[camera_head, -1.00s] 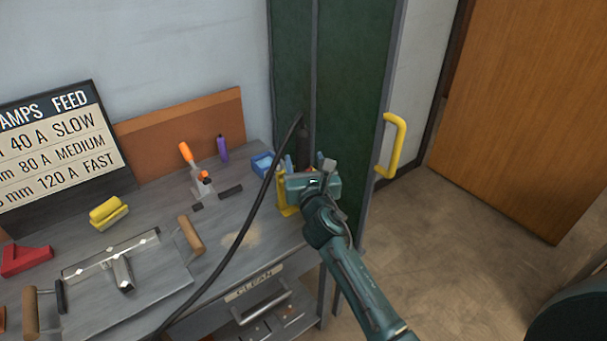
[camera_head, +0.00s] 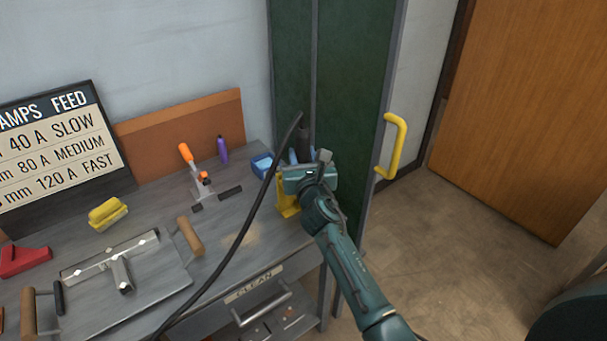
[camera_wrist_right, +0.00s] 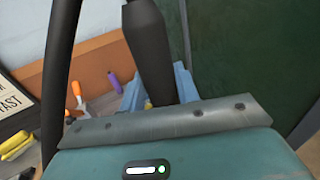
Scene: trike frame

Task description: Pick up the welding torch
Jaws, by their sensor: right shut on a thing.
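The welding torch (camera_head: 304,146) is black, with a thick handle and a black cable (camera_head: 243,222) that arches over the workbench. It stands roughly upright at the bench's right end. In the right wrist view the torch (camera_wrist_right: 151,50) rises between the light blue fingers. My right gripper (camera_head: 299,158) is shut on the torch, and its body hides the torch's lower part. A yellow stand (camera_head: 287,199) shows just below the gripper; whether the torch touches it is hidden. My left gripper is not in view.
The grey workbench (camera_head: 150,212) carries an orange-handled clamp (camera_head: 188,156), a purple bottle (camera_head: 223,150), a yellow brush (camera_head: 108,213) and a blue item (camera_head: 262,165). A green panel (camera_head: 350,90) with a yellow handle (camera_head: 394,145) stands close behind the gripper. Floor is clear at right.

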